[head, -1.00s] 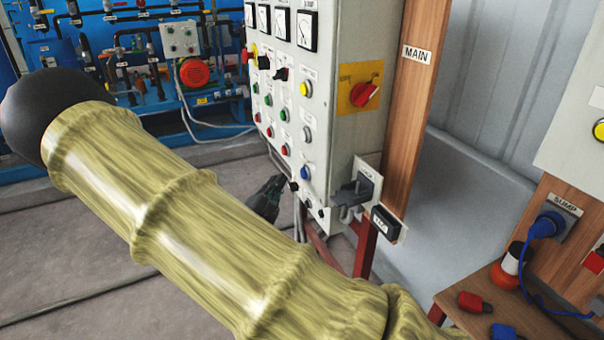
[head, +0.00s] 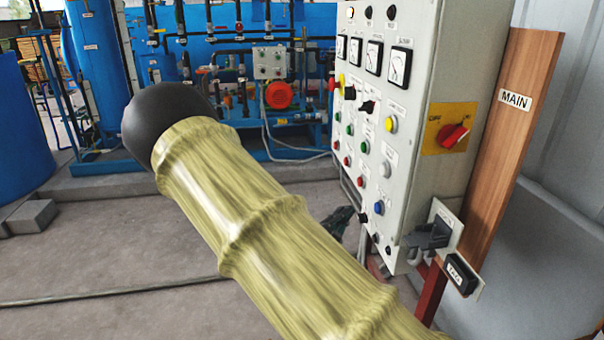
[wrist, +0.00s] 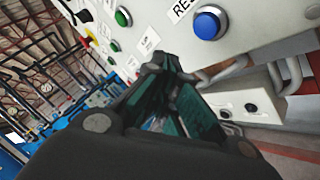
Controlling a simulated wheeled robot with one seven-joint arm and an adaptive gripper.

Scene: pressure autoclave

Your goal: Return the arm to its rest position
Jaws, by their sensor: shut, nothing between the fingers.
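My arm, in a yellowish sleeve with a black rounded joint, crosses the middle of the head view. My gripper (head: 338,222) shows only in part beyond the sleeve, dark and small, beside the lower front of the grey control cabinet (head: 405,130). In the wrist view my gripper (wrist: 163,66) is large, shut and empty, with its tips in front of the cabinet's panel. A blue button (wrist: 209,23) is just above and right of the tips. I cannot tell whether the tips touch the panel.
The cabinet has gauges, coloured buttons and a red rotary switch (head: 453,136) on its side. A wooden board (head: 503,150) labelled MAIN stands behind it. Blue tanks and a pipe rack with a red motor (head: 279,95) stand at the back. Grey floor (head: 90,260) at left is open.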

